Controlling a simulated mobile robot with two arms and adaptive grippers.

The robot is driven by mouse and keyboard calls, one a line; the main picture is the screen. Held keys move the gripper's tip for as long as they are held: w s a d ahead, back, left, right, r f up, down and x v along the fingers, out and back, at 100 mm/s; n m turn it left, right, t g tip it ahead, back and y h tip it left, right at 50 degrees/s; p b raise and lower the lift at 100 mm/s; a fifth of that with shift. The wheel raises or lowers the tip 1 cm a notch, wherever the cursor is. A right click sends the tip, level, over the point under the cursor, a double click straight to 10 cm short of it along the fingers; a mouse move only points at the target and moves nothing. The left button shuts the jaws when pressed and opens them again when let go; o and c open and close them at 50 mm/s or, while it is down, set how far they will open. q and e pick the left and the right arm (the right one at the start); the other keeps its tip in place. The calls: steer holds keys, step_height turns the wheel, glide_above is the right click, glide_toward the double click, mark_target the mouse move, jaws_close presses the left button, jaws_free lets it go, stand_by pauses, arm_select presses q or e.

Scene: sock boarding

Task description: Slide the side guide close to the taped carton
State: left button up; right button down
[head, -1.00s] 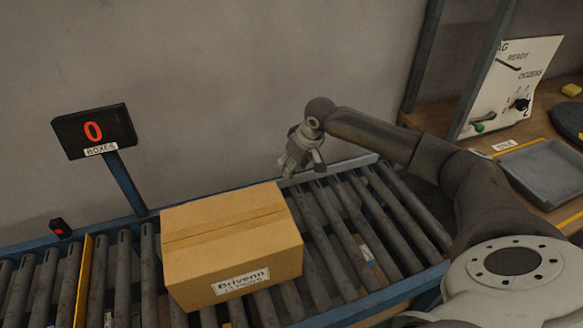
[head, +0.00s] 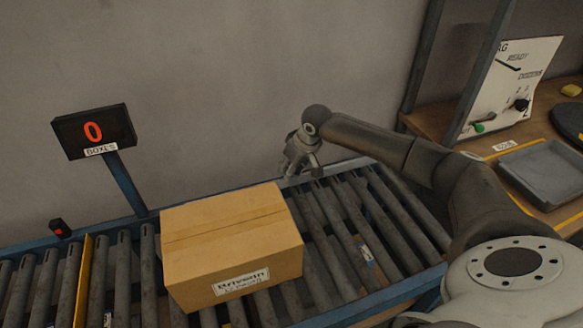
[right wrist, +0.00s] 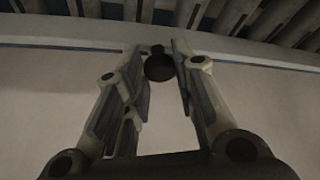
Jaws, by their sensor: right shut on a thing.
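The taped carton (head: 232,240), brown with a label on its front, sits on the rollers. The side guide (head: 338,167) is a pale rail along the far, wall-side edge of the conveyor; its stretch behind the carton is hidden. In the right wrist view the guide (right wrist: 75,43) runs across the top. My right gripper (head: 298,172) is at the guide, just behind the carton's far right corner. In the right wrist view it (right wrist: 163,72) is shut on a dark round knob (right wrist: 159,66) at the guide. My left gripper is not in view.
A yellow strip (head: 83,280) crosses the rollers at left. Bare rollers lie right of the carton. A grey tray (head: 543,172) is on the bench at right.

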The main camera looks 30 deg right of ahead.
steer(key=s+a+p, duration=0.2)
steer(key=s+p, duration=0.5)
steer(key=shift+s, duration=0.4)
steer(key=c, duration=1.2)
jaws_free()
steer(key=shift+d, duration=0.1)
steer(key=shift+o, duration=0.2)
steer(key=v, duration=1.2)
